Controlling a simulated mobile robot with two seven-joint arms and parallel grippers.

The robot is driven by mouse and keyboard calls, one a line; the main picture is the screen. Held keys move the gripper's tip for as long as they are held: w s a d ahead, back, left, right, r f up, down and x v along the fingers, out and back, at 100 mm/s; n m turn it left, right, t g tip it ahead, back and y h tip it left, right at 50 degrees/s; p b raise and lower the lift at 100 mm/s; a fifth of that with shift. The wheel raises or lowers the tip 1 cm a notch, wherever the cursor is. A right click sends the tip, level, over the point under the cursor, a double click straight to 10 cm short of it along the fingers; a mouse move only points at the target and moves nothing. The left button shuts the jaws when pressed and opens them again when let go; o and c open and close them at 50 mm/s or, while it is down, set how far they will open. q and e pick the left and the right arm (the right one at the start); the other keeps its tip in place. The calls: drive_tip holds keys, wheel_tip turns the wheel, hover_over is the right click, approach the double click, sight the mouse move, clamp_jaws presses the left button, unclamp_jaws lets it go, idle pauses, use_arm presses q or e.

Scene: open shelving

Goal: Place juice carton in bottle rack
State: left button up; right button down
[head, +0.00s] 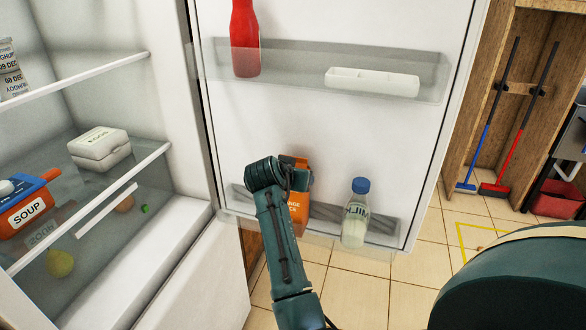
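The orange juice carton (298,217) is upright at the lower bottle rack (385,226) on the inside of the open fridge door. My arm hides much of it, so I cannot tell whether its base rests on the rack. My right gripper (297,178), on an arm rising from the bottom middle, is at the carton's upper part. Its fingers are mostly hidden, so I cannot tell whether they are shut on the carton. My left gripper is not in view.
A milk bottle (355,215) stands right of the carton in the rack. The upper door shelf (300,85) holds a red bottle (244,40) and a white tray (372,81). Fridge shelves at left hold a soup carton (27,208) and a white box (99,147).

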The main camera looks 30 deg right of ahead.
drive_tip(key=shift+r, duration=0.2)
drive_tip(key=c, duration=0.7)
unclamp_jaws()
drive_tip(key=shift+f, duration=0.25)
drive_tip(key=shift+c, duration=0.2)
drive_tip(key=o, duration=0.4)
drive_tip(key=shift+r, duration=0.25)
